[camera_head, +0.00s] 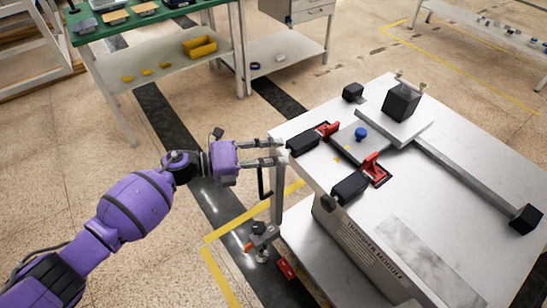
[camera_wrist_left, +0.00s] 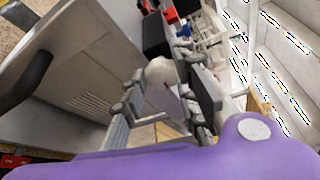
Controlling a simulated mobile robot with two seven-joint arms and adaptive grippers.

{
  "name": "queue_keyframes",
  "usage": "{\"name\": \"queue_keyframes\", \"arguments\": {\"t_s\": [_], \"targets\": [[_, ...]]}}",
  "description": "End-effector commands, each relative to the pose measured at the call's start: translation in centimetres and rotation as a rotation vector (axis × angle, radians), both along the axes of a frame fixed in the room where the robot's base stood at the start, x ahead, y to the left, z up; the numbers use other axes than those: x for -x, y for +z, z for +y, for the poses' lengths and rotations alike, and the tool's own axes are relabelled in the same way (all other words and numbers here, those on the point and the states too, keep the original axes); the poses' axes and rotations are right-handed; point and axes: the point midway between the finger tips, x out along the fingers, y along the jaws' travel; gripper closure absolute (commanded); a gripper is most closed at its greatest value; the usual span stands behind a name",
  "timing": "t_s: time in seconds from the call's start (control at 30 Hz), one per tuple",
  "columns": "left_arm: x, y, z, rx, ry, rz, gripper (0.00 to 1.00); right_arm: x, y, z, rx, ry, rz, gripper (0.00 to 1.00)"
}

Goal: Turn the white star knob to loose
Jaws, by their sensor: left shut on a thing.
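The white star knob (camera_wrist_left: 162,72) shows in the left wrist view as a pale rounded thing between the two fingers. Its lobes and the angle it is turned to are too unclear to tell. My left gripper (camera_head: 279,151) is at the left edge of the white-topped bench in the head view, its fingers pointing right at the bench side. In the left wrist view the fingers (camera_wrist_left: 165,95) stand either side of the knob and are shut on it. In the head view the fingers and the bench edge largely hide the knob. My right gripper is not in view.
The bench top (camera_head: 450,190) carries two red-handled toggle clamps (camera_head: 374,168), a blue knob (camera_head: 361,133) and a black block (camera_head: 401,102) on a plate. A black bent handle (camera_head: 264,187) hangs just below my fingers. A green-topped table (camera_head: 130,22) stands at the back left.

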Motion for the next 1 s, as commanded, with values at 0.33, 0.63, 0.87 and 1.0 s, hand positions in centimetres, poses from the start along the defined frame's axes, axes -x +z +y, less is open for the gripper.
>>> {"name": "queue_keyframes", "arguments": {"t_s": [0.33, 0.63, 0.87, 1.0], "targets": [[-0.1, -1.0, 0.3, 0.187, 0.012, 0.27, 0.98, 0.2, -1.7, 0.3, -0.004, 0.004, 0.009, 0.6], [0.2, -1.3, 0.1, 0.355, 0.01, 0.503, 0.98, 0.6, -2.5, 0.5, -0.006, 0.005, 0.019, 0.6], [0.5, -1.4, -0.1, 0.483, 0.009, 0.68, 0.98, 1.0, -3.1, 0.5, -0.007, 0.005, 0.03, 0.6], [0.7, -1.5, -0.3, 0.561, 0.008, 0.788, 0.98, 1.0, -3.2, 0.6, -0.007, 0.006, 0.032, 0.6]]}}
